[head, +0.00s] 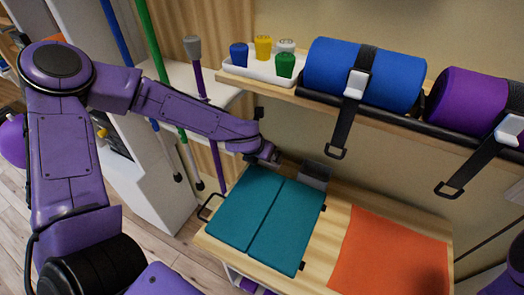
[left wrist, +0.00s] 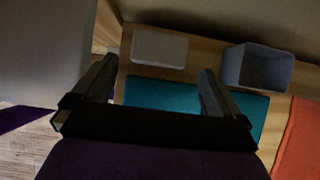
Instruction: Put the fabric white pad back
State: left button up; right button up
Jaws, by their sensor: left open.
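A pale, flat rectangular pad (left wrist: 160,47), which looks like the fabric white pad, lies on the wooden surface at the back in the left wrist view. I cannot pick it out in the head view, where my left arm covers that corner. My left gripper (head: 272,159) is over the back left of the wooden bench (head: 334,220). In the left wrist view the fingers of my left gripper (left wrist: 158,75) are apart with nothing between them, and the pad shows beyond them. My right gripper is not in view.
A teal two-part mat (head: 285,215) and an orange cloth (head: 390,255) lie on the bench. A grey open box (left wrist: 257,67) stands right of the pad. Above, a shelf holds a white tray (head: 262,69), a blue roll (head: 335,68) and a purple roll (head: 460,95), with hanging straps.

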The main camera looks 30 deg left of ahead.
pick_arm(q)
jog(key=v, duration=0.5)
jog(key=shift+s+r, duration=0.15)
jog(key=shift+r, duration=0.05)
